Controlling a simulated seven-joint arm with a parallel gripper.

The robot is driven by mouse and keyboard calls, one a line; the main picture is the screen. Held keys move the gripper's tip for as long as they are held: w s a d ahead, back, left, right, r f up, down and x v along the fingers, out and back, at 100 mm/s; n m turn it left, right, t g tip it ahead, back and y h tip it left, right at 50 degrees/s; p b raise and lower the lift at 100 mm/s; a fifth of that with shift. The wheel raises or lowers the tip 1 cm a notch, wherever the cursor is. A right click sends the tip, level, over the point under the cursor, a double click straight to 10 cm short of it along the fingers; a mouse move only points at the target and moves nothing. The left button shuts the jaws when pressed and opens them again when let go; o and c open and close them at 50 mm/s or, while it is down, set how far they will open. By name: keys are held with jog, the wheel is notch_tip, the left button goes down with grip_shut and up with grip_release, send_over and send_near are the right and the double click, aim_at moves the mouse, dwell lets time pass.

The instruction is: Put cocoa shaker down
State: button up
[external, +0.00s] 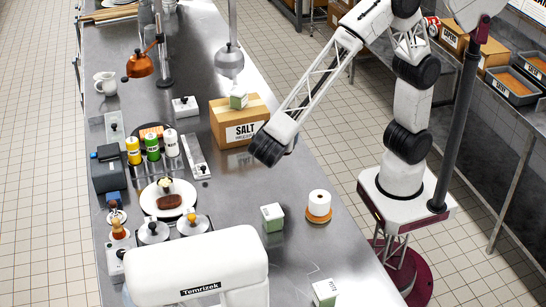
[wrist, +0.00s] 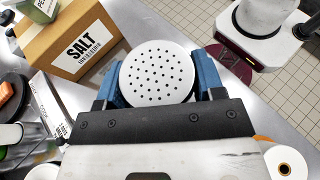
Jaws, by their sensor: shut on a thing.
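The cocoa shaker (wrist: 157,70) shows in the wrist view as a round white lid with dark holes, seen from above. My gripper (wrist: 157,84) is shut on it, with a blue finger at its left and right sides. In the external view my gripper (external: 269,148) is over the steel counter (external: 240,190), just right of and in front of the salt box. The wrist housing hides the shaker and the fingers there. I cannot tell whether the shaker's bottom touches the counter.
Another carton (external: 272,217) and a white roll on an orange base (external: 318,205) stand nearer the front. A plate with meat (external: 168,200) and several bottles are at left. Bare counter lies between.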

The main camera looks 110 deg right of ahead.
jog(key=shift+s+d+r+n+t+h, duration=0.55)
jog(key=shift+d+r+n+t+h, duration=0.65)
jog(key=shift+d+r+n+t, duration=3.45)
notch_tip(320, 180, down, 18)
jog(key=t, duration=0.2)
jog(key=shift+r+n, duration=0.25)
jog(key=shift+n, duration=0.2)
jog(key=shift+w+d, duration=0.1)
jog(key=w+d+f, duration=0.1)
jog(key=w, duration=1.4)
jog(key=shift+w+d+f, duration=0.15)
jog(key=shift+w+f, duration=0.05)
jog(key=shift+w, duration=0.2)
jog(key=shift+f, duration=1.8)
jog(key=o, duration=1)
